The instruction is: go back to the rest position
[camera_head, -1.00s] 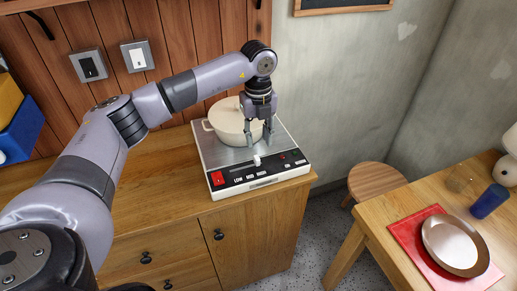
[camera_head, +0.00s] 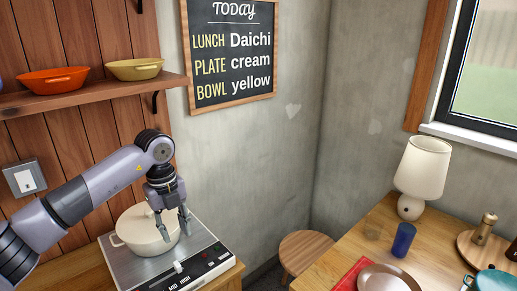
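My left arm comes in from the left. Its gripper (camera_head: 173,232) points down beside the right side of a cream lidded pot (camera_head: 143,240). The gripper's two fingers are apart, with nothing seen between them. I cannot tell whether a finger touches the pot. The pot stands on a silver hot plate (camera_head: 127,270) with a control panel along its front. My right gripper is not in view.
A wooden shelf (camera_head: 110,88) with an orange bowl (camera_head: 53,80) and a yellow bowl (camera_head: 135,69) is above the arm. At right, a table (camera_head: 338,252) holds a lamp (camera_head: 422,172), a blue cup (camera_head: 403,240) and a plate (camera_head: 385,280). A stool (camera_head: 305,250) stands between.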

